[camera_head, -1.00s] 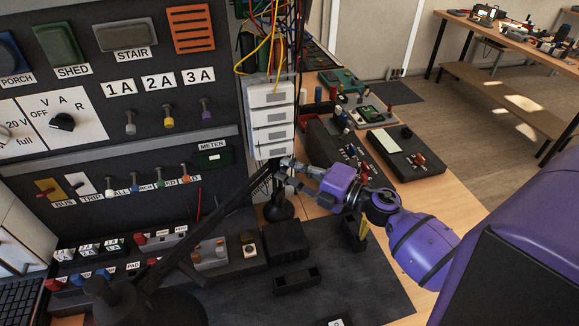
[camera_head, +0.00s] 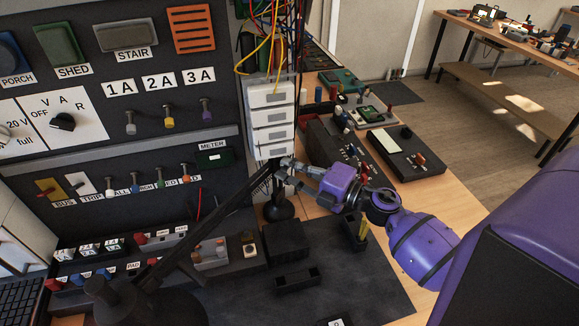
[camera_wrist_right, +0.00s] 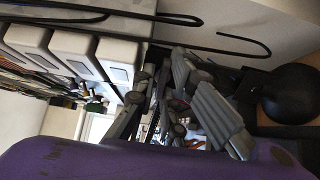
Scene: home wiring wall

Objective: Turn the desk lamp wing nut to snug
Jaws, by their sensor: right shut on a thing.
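The black desk lamp arm (camera_head: 215,235) slants up from its shade (camera_head: 150,300) at the lower left to a joint below the white breaker modules. Its round base (camera_head: 279,208) stands on the bench under that joint. My right gripper (camera_head: 286,165) reaches in from the right and is shut at the joint, where the wing nut sits; its fingers hide the nut. In the right wrist view the gripper (camera_wrist_right: 165,105) fills the middle, with the lamp base (camera_wrist_right: 292,93) at the right. My left gripper is not in view.
The white modules (camera_head: 271,122) stand just above my right gripper, with loose coloured wires (camera_head: 262,40) over them. A black block (camera_head: 286,241) and a small open tray (camera_head: 298,280) lie on the dark mat (camera_head: 360,285).

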